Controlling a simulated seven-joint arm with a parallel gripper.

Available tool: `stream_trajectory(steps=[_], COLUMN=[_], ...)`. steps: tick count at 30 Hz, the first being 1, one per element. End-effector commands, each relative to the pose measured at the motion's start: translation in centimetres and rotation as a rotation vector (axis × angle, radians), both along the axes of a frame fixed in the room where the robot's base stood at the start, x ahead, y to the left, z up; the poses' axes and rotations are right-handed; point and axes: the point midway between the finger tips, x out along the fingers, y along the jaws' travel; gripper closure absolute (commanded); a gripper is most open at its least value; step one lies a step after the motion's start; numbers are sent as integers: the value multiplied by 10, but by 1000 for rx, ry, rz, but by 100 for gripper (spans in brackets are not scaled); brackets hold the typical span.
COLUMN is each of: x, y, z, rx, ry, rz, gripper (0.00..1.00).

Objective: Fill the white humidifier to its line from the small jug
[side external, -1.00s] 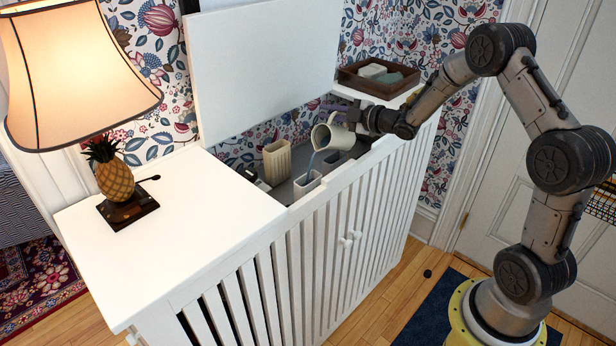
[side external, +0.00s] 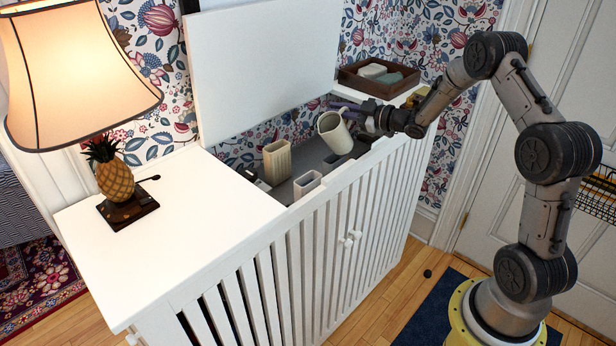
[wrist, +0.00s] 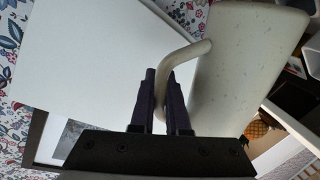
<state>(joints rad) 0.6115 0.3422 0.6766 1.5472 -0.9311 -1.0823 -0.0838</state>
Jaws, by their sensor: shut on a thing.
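The small cream jug (side external: 336,134) is held above the open well of the white cabinet, leaning to the left, with no stream at its rim. My gripper (side external: 352,109) is shut on its handle. In the wrist view my gripper's purple fingers (wrist: 162,92) close around the curved handle, with the jug's pale body (wrist: 248,72) to the right. The white open-topped container, apparently the humidifier (side external: 307,184), stands in the well below and left of the jug, apart from it. Its fill line and water level cannot be made out.
A ribbed cream container (side external: 277,162) stands behind the humidifier. The white cabinet (side external: 170,230) has a raised lid (side external: 262,65) behind the well. A brown tray (side external: 378,80) with soap-like blocks sits at the right end. A pineapple lamp (side external: 115,180) stands on the left top.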

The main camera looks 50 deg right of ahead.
Motion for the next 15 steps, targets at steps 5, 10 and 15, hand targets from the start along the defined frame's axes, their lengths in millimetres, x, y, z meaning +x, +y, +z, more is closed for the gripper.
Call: stream_trajectory(steps=[5,10,15], x=[0,0,1], y=[-10,-24,-35], z=[-7,-7,2], rx=[70,199,328], ry=[-1,0,-1], rz=[-1,-2,-1], gripper=[100,100,100])
